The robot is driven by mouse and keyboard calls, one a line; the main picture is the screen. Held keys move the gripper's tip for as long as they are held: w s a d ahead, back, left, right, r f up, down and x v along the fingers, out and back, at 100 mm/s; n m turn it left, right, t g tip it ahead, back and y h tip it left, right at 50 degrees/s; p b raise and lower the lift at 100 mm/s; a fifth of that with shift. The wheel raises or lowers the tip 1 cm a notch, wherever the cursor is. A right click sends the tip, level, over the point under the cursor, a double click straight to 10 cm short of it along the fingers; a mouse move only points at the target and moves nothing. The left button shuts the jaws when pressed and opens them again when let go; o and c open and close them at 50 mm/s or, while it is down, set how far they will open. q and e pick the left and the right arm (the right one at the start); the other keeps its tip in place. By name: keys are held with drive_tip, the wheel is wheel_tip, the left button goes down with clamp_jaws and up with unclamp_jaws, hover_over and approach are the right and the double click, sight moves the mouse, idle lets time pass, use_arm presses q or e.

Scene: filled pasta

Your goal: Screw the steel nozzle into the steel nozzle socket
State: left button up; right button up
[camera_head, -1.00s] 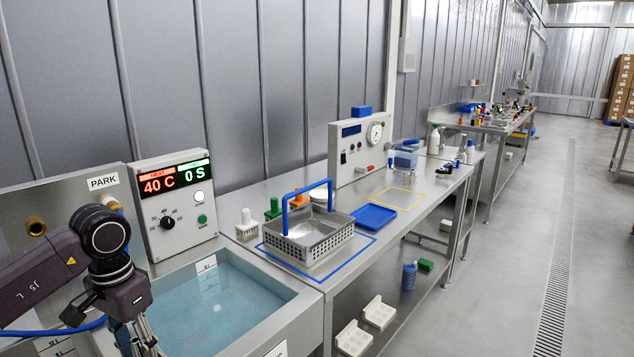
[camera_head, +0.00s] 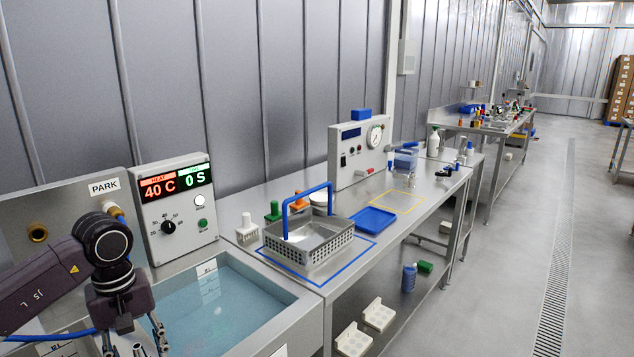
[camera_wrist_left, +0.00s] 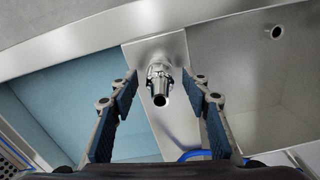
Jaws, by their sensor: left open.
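In the left wrist view a shiny steel nozzle (camera_wrist_left: 160,82) with a dark round opening stands on the steel strip between two basins. Whether a socket lies beneath it, and how it is joined there, I cannot tell. My left gripper (camera_wrist_left: 165,88) is open, with one finger on each side of the nozzle and a gap to both. My right gripper is not in view.
A water bath (camera_head: 215,305) lies right of my left gripper. Behind it stand the control box (camera_head: 175,205) and a PARK panel with a brass ring (camera_head: 38,232). A blue hose (camera_wrist_left: 195,154) runs near the nozzle. A wire basket (camera_head: 310,245) stands on the bench.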

use_arm(q)
drive_tip(key=n, duration=0.4)
drive_tip(key=shift+p, duration=0.3)
drive_tip(key=n, duration=0.4)
drive_tip(key=n+p, duration=0.1)
drive_tip(key=n, duration=0.7)
drive_tip(key=shift+p, duration=0.35)
clamp_jaws()
drive_tip(key=m+b, duration=0.1)
drive_tip(key=m, duration=0.3)
drive_tip(key=shift+f+m, duration=0.1)
drive_tip(key=shift+m, duration=0.2)
drive_tip(key=m+b, duration=0.1)
drive_tip(key=m, duration=0.5)
drive_tip(key=shift+m, duration=0.3)
